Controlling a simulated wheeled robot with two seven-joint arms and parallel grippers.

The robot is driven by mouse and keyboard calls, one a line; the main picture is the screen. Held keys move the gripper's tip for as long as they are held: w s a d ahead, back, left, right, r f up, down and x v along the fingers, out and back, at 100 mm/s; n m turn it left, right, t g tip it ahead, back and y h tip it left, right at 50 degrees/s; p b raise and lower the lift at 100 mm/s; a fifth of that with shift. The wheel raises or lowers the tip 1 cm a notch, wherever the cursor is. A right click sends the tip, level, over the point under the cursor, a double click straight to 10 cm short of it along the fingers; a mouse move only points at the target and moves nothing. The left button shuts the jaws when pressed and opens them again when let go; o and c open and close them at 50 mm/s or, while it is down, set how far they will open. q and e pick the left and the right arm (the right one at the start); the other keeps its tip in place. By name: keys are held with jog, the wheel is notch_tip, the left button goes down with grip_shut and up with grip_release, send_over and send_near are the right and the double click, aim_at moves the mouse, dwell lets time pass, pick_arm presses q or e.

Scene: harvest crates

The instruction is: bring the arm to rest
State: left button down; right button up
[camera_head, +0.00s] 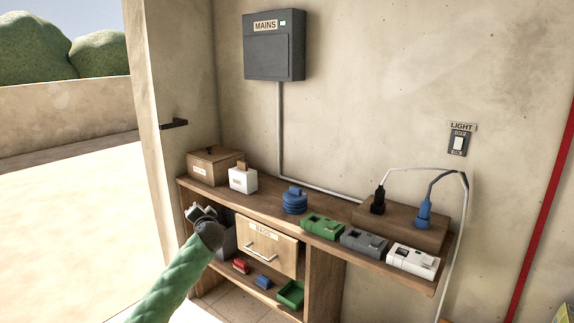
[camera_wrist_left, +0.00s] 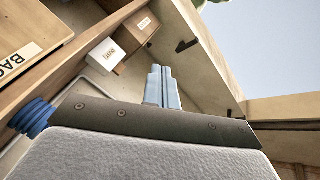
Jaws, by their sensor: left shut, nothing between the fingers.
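My left gripper (camera_head: 203,213) is at the left end of the wooden workbench, in front of its edge, on a green-sleeved arm that comes in from the bottom left. In the left wrist view its two pale blue fingers (camera_wrist_left: 162,87) are together with nothing between them. The fingers point toward the corner by the wall and touch nothing that I can see. My right gripper is in neither view.
The bench (camera_head: 333,244) carries a wooden box (camera_head: 212,167), a white box (camera_head: 243,180), a blue coil (camera_head: 294,203), several coloured devices and two plugs (camera_head: 423,214). A drawer (camera_head: 267,246) and a lower shelf with small items sit below. Open ground lies left.

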pick_arm(q)
jog(key=s+d+f+n+g+h, duration=0.1)
jog(key=s+d+f+g+h, duration=0.2)
jog(key=s+f, duration=0.6)
jog(key=s+d+f+g+h, duration=0.25)
jog(key=s+d+f, duration=0.25)
jog(key=s, duration=0.8)
jog(key=s+d+f+n+g+h, duration=0.1)
jog(key=s+d+f+g+h, duration=0.2)
jog(key=s+f, duration=0.65)
jog(key=s+d+f+g, duration=0.1)
jog(key=s+f, duration=0.4)
jog(key=s, duration=0.6)
jog(key=s+f+n+g, duration=0.1)
jog(key=s+f, duration=0.4)
jog(key=s, duration=0.6)
jog(key=s+d+f+g, duration=0.1)
jog(key=s+f+g, duration=0.2)
jog(key=s, duration=0.9)
notch_tip(320, 180, down, 3)
jog(key=shift+d+r+n+g, duration=0.2)
jog(key=shift+d+n+g, duration=0.15)
jog(key=shift+n, duration=0.05)
